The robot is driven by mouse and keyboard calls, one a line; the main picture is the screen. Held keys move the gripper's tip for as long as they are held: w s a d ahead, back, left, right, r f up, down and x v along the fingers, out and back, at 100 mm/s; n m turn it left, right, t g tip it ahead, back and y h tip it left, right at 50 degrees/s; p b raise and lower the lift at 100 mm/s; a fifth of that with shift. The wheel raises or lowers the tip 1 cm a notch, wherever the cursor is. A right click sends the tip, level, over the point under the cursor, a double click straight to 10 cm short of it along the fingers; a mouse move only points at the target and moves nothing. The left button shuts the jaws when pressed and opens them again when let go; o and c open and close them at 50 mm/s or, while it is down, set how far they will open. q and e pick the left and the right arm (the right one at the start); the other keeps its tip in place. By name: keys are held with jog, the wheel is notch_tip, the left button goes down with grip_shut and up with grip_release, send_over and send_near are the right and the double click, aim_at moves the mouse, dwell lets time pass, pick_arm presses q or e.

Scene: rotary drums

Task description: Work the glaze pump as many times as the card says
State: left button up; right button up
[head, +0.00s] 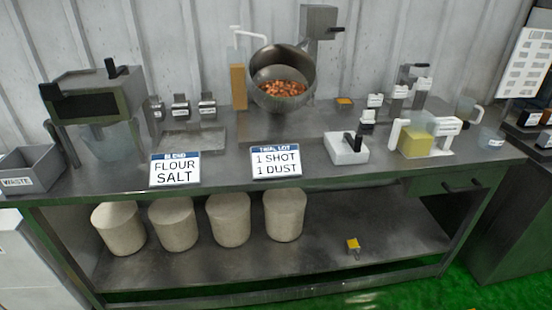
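The card (276,161) headed "TRIAL LOT" stands at the table's front edge and reads "1 SHOT 1 DUST". A white spout (248,36) stands above a tan upright block (238,87) beside the drum; this looks like the glaze pump, but I cannot read a label on it. The tilted metal drum (268,88) holds several reddish-brown pieces (283,89). Neither of my grippers shows in the head view.
A second card (175,170) reads "FLOUR SALT". A dark hopper machine (93,97) and a grey bin (32,170) stand at left. Several pale drums (228,218) fill the lower shelf's left.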

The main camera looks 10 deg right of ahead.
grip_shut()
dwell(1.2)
